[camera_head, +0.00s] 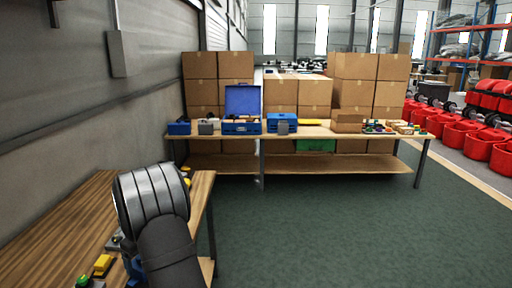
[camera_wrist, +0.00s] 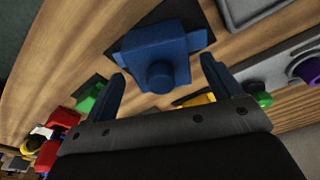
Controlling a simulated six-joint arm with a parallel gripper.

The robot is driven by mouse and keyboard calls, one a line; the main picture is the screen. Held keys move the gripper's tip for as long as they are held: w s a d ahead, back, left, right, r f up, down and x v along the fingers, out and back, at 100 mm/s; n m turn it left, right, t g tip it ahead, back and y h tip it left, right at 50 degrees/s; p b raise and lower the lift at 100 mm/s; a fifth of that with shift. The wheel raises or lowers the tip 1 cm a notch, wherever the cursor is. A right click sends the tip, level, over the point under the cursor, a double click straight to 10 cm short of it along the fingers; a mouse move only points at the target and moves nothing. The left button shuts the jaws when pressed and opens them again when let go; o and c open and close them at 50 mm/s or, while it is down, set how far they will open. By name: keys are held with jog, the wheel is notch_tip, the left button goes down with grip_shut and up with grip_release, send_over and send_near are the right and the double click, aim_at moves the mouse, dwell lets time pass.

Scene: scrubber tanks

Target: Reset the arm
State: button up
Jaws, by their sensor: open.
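My gripper (camera_wrist: 164,78) is open, its two dark blue fingers apart over a wooden bench in the wrist view. A blue block with a round knob (camera_wrist: 160,58) lies just beyond and between the fingertips, on a dark patch. I cannot tell whether the fingers touch it; they are not closed on it. In the head view my arm covers part of the near bench (camera_head: 62,222) at the lower left, and my fingers are hidden there.
Close by in the wrist view are a green piece (camera_wrist: 90,98), red pieces (camera_wrist: 58,128), a purple round part (camera_wrist: 304,70) and a grey tray (camera_wrist: 252,10). A yellow block (camera_head: 103,264) is on the near bench. A far bench (camera_head: 330,162) holds blue boxes; green floor lies between.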

notch_tip(320, 180, up, 9)
jog(key=d, duration=0.1)
jog(key=f, duration=0.4)
jog(key=a+f, duration=0.1)
jog(key=f, duration=0.7)
jog(key=shift+a+f, duration=0.1)
jog(key=shift+a, duration=0.05)
jog(key=r, duration=0.5)
jog(key=shift+w+d+r, duration=0.1)
jog(key=shift+w+d, duration=0.05)
jog(key=shift+d, duration=0.2)
jog(key=d+r, duration=0.7)
jog(key=d, duration=0.3)
jog(key=s+a+r+n, duration=0.2)
jog(key=s+a, duration=0.4)
jog(key=a, duration=0.1)
jog(key=s+a+r+n, duration=0.2)
jog(key=s+a+r, duration=0.1)
jog(key=s+a, duration=0.4)
jog(key=shift+a+r+n+g, duration=0.25)
jog(key=shift+a+n+g, duration=0.15)
jog(key=shift+a, duration=0.4)
